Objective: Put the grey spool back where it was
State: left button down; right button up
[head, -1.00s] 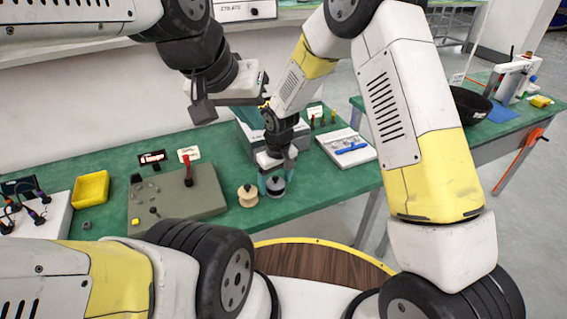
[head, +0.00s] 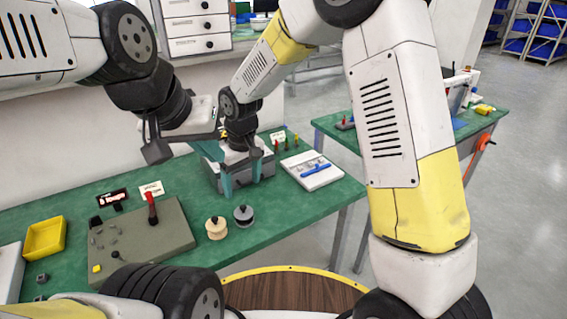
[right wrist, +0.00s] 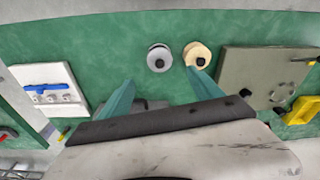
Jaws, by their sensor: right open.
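The grey spool (head: 243,215) stands upright on the green table, just right of a cream spool (head: 216,228). Both also show in the right wrist view, the grey one (right wrist: 159,58) left of the cream one (right wrist: 197,54). My right gripper (head: 242,180) is open and empty, apart from the grey spool and behind it in the head view. Its two teal fingers (right wrist: 160,95) are spread in the right wrist view, with green table between them and the spool. My left gripper (head: 180,145) is higher, left of the right one; its jaw opening is unclear.
A grey-green panel with a red lever (head: 135,245) lies left of the spools. A yellow tray (head: 45,238) is farther left. A grey bin (head: 265,171) stands behind my right gripper, and a white board with a blue bar (head: 312,172) lies right. Table right of the spools is clear.

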jog(key=s+d+r+m+t, duration=0.2)
jog(key=s+d+r+m, duration=0.1)
jog(key=d+r, duration=1.15)
jog(key=s+d+r+m+t+y, duration=0.1)
jog(key=s+d+r+m+t, duration=0.2)
jog(key=s+d, duration=1)
notch_tip(320, 180, up, 3)
jog(key=shift+s+d+f+m, duration=0.15)
jog(key=shift+s+m, duration=0.15)
jog(key=shift+m, duration=0.9)
